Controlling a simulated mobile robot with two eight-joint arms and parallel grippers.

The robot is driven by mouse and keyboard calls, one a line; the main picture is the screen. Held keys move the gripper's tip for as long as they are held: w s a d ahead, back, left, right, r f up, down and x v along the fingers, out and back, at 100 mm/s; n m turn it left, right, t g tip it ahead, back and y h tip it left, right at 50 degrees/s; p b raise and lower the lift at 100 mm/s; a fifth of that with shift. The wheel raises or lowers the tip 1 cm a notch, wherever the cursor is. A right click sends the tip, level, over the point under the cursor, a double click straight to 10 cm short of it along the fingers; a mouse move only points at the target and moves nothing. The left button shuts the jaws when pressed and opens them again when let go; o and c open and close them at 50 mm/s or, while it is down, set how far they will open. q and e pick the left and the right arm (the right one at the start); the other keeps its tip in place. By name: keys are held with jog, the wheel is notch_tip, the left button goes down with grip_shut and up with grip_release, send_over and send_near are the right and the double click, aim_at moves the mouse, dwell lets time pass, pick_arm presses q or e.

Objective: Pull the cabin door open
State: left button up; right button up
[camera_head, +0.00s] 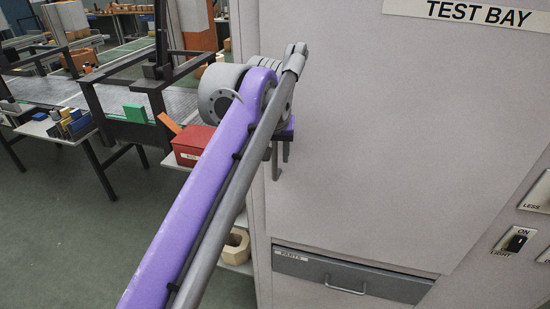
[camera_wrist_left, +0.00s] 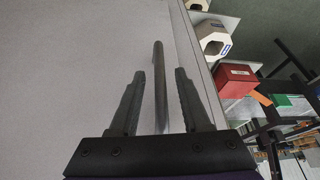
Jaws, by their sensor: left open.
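The cabin door (camera_head: 370,140) is the large pale grey panel under the TEST BAY sign, and it looks shut. In the left wrist view its surface (camera_wrist_left: 80,60) fills the left side. My left gripper (camera_head: 281,158) is at the door's left edge, partly hidden behind my purple arm. In the left wrist view my left gripper (camera_wrist_left: 157,78) is open, with one dark finger on each side of an upright grey bar handle (camera_wrist_left: 161,70). The bar shows between the fingers with gaps on both sides. My right gripper is not in view.
A drawer (camera_head: 350,276) labelled PARTS is below the door. A switch panel (camera_head: 517,240) is at the right. A red box (camera_head: 192,145) and an octagonal block (camera_head: 236,246) sit on shelves left of the cabin. Open floor (camera_head: 60,230) lies at the left.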

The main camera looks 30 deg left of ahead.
pick_arm(q)
jog(key=shift+w+a+f, duration=0.15)
jog(key=shift+w+f, duration=0.05)
jog(key=shift+f, duration=0.45)
grip_shut()
dwell(1.0)
